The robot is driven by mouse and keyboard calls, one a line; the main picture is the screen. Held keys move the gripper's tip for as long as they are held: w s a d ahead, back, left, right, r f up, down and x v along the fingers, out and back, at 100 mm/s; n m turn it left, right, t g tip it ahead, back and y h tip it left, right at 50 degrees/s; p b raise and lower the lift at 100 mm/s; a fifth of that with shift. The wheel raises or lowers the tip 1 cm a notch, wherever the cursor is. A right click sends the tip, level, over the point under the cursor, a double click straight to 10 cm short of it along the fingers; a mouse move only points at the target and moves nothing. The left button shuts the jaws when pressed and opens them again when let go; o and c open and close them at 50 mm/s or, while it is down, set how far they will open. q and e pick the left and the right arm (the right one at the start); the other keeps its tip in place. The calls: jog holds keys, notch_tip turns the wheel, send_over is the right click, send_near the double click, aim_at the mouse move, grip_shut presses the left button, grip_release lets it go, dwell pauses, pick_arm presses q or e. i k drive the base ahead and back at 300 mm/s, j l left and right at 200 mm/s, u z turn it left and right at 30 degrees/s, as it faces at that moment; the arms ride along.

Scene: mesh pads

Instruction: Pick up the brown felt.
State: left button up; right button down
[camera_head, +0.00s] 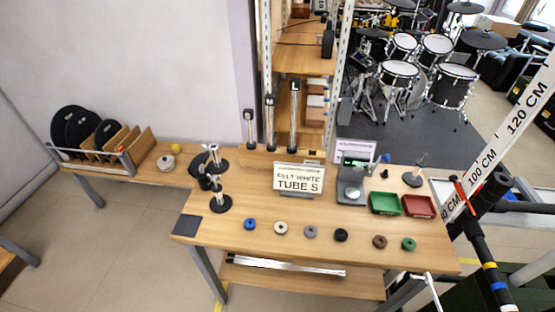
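The brown felt (379,242) is a small round pad lying flat near the front edge of the wooden table (260,205). It sits in a row of similar round pads, between the black one (340,235) on its left and the green one (408,244) on its right, apart from both. Neither of my grippers shows in the head view.
Blue (249,224), white (280,228) and grey (310,232) pads continue the row leftward. Behind stand a sign (298,178), a grey device (351,187), a green tray (384,204) and a red tray (418,207). A tall measuring rule (500,140) rises at right.

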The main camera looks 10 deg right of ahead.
aim_at(380, 245)
jog(key=z, duration=1.3)
jog(key=k+j+z, duration=0.1)
jog(key=z, duration=0.2)
